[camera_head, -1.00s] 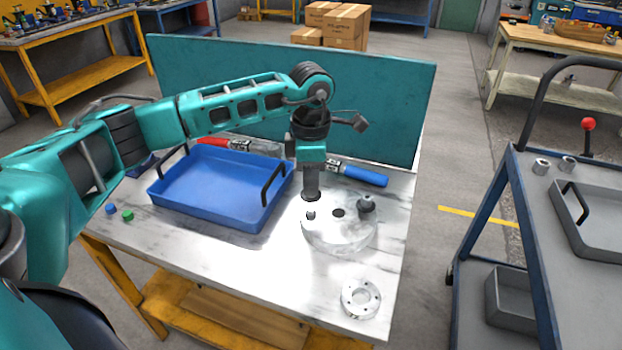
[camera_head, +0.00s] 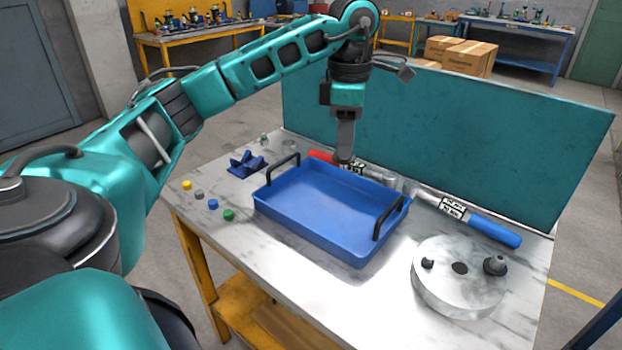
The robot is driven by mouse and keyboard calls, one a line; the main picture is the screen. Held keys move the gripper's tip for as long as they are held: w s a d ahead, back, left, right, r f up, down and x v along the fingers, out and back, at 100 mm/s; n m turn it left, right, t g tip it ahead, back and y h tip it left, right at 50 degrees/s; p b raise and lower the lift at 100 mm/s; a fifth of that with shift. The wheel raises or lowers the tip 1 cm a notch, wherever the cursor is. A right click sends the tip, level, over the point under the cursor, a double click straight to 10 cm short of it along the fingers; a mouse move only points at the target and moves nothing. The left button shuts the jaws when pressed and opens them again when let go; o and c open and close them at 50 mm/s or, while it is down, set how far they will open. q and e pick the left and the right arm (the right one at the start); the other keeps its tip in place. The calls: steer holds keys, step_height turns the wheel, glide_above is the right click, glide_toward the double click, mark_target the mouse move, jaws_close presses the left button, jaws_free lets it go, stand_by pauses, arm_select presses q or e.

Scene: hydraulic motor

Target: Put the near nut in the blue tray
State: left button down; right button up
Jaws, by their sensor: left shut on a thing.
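The blue tray (camera_head: 325,212) lies on the workbench, with a dark handle at each end, and its floor looks empty. My left gripper (camera_head: 344,158) points down above the tray's far side. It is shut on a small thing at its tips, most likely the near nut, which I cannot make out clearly. The round metal motor plate (camera_head: 455,297) stands at the right of the bench. A small bare-looking stud (camera_head: 428,263) stands on its left part, and a larger dark nut (camera_head: 495,265) on its right. My right gripper is out of view.
A red-handled tool (camera_head: 320,157) and a blue-handled tool (camera_head: 490,230) lie behind the tray by the teal panel (camera_head: 440,130). Several small coloured pieces (camera_head: 213,204) and a blue bracket (camera_head: 246,164) lie left of the tray. The bench front is clear.

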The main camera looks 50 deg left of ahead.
arm_select(q)
steer(key=s+a+r, duration=0.1)
steer(key=a, duration=0.1)
steer(key=b, duration=0.3)
glide_toward(326, 230)
steer(key=shift+f, duration=2.65)
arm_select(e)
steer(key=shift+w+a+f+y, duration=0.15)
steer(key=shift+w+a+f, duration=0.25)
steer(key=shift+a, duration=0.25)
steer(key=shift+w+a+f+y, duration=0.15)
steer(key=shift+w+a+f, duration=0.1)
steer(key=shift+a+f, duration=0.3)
arm_select(q)
steer(key=shift+f, duration=0.1)
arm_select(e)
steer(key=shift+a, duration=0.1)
arm_select(q)
steer(key=c, duration=1)
jaws_free()
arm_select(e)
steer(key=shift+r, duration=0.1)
